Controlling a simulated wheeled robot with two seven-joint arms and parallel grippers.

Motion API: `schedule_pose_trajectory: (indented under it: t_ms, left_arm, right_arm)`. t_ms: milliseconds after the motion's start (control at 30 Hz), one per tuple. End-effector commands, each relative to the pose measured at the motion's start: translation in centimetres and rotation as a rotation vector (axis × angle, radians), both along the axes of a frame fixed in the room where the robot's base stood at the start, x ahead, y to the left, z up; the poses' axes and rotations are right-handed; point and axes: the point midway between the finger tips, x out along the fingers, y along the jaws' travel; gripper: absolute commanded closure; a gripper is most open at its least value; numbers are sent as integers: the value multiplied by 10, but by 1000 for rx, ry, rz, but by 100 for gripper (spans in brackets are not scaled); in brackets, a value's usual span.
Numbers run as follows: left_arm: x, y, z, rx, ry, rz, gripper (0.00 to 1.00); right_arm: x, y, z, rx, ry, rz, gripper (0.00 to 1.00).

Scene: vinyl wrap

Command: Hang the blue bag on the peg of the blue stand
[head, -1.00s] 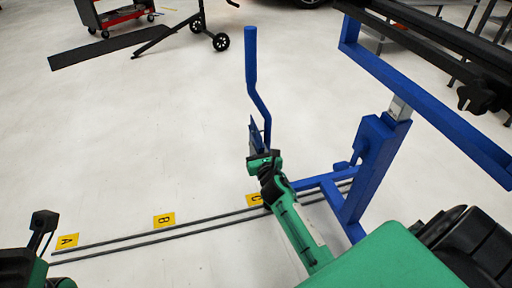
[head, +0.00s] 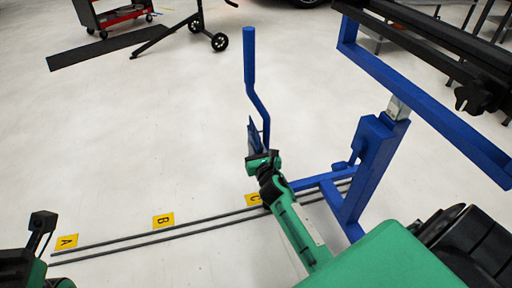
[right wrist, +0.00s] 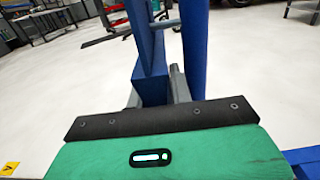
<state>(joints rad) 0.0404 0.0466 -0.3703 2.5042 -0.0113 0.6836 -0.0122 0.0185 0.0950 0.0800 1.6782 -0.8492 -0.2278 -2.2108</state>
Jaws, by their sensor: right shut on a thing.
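The blue stand (head: 366,175) is at the right in the head view. A bent blue rod, seemingly its peg (head: 250,75), rises in the middle. A small flat blue piece, apparently the blue bag (head: 254,134), shows beside the rod's lower part. My right gripper (head: 260,156) is just below this piece and shut on it; the fingertips are largely hidden. I cannot tell whether the bag touches the rod. In the right wrist view, blue uprights (right wrist: 195,50) stand just beyond my green gripper body. My left gripper (head: 43,221) is at the lower left, its jaws unclear.
Yellow floor markers A (head: 67,242), B (head: 163,221) and C (head: 253,199) lie along two dark floor strips (head: 150,237). A black wheeled stand (head: 175,38) and a red cart (head: 120,14) are at the back left.

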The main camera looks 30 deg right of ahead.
Motion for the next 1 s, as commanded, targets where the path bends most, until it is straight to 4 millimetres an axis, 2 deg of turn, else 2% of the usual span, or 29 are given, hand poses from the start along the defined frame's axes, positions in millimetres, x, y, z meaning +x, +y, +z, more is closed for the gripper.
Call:
schedule_pose_trajectory:
  t_ms: [1000]
  left_arm:
    - [0, 0, -12, 0, -1, 0, 72]
  right_arm:
    - [0, 0, -14, 0, -1, 0, 100]
